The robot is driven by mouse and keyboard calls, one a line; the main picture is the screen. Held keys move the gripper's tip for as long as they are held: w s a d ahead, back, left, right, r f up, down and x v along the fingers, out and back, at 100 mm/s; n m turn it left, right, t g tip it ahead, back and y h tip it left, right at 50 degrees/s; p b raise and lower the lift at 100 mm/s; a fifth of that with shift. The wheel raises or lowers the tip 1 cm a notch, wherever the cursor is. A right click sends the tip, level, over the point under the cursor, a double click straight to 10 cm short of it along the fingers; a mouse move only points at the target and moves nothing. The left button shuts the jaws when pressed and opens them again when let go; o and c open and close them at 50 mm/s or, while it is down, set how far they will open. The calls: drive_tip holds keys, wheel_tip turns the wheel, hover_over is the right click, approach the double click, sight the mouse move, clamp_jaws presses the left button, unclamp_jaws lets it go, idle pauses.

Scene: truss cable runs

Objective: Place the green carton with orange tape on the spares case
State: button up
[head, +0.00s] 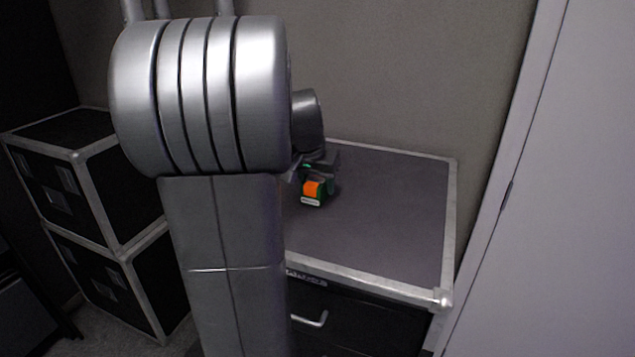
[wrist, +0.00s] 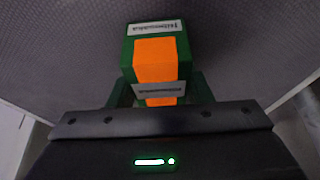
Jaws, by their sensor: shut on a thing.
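The green carton with orange tape (head: 313,194) is at the grey top of a black case with silver edges (head: 385,210) in the head view. A pale printed label shows on its side. In the wrist view the green carton (wrist: 187,48) is between the fingers of my gripper (wrist: 160,98). My gripper (head: 312,176) is shut on it from above. The carton looks upright and at or just over the case top; I cannot tell if it touches. My arm hides the left part of the case, and its front lettering is only partly visible.
Two stacked black cases with silver edges (head: 75,155) stand at the left. A grey wall (head: 420,70) is behind the case, and a pale panel (head: 560,200) stands close on the right. The right part of the case top is clear.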

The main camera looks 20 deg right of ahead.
drive_tip(key=o, duration=1.1)
drive_tip(key=shift+f, duration=0.1)
drive_tip(key=shift+r, duration=0.4)
drive_tip(key=v, duration=1.1)
drive_tip(key=shift+a+r, duration=0.2)
drive_tip(key=shift+s, duration=0.1)
